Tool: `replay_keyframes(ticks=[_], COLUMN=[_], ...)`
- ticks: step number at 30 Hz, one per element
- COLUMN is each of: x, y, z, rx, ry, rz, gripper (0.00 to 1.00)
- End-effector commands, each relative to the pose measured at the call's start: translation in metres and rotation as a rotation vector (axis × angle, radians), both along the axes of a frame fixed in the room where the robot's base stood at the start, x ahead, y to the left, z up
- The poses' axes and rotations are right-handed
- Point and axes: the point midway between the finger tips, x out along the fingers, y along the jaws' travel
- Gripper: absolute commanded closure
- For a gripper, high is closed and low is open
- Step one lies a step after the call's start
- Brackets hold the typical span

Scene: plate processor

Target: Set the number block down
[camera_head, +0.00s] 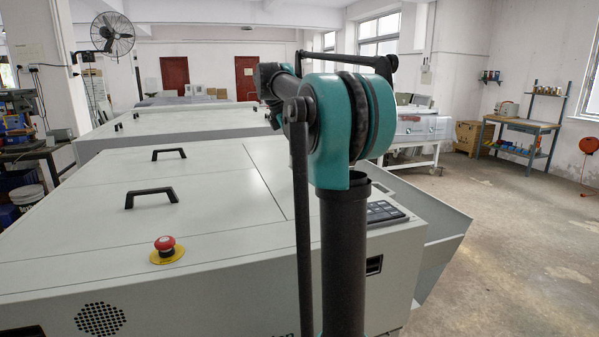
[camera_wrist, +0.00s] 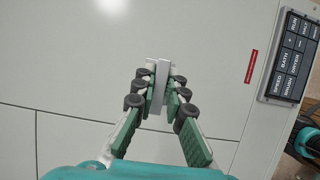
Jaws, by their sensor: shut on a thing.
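The number block shows in the wrist view as a narrow pale grey block (camera_wrist: 160,82). It is held between the green-padded fingers of my gripper (camera_wrist: 158,90), which is shut on it. The block and gripper are over the flat white-grey machine top (camera_wrist: 80,80). I cannot tell whether the block touches that surface. No number shows on the side facing the wrist camera. In the head view the gripper and the block are hidden behind my arm.
A dark button panel (camera_wrist: 293,58) and a red label (camera_wrist: 251,66) lie right of my gripper. The top near the block is clear.

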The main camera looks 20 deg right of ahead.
Motion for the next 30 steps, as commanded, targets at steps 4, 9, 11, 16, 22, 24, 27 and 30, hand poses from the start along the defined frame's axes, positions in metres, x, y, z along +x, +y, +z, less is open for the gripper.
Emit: replay_keyframes(ticks=[4, 9, 11, 16, 22, 24, 27, 30], x=[0.000, 0.000, 0.000, 0.000, 0.000, 0.000, 0.000, 0.000], y=[0.000, 0.000, 0.000, 0.000, 0.000, 0.000, 0.000, 0.000], z=[-0.017, -0.027, -0.034, -0.056, -0.058, -0.059, -0.061, -0.061], rx=[0.000, 0.000, 0.000, 0.000, 0.000, 0.000, 0.000, 0.000], ry=[0.000, 0.000, 0.000, 0.000, 0.000, 0.000, 0.000, 0.000], rz=[0.000, 0.000, 0.000, 0.000, 0.000, 0.000, 0.000, 0.000], gripper=[1.00, 1.00, 1.00, 1.00, 1.00, 1.00, 1.00, 0.78])
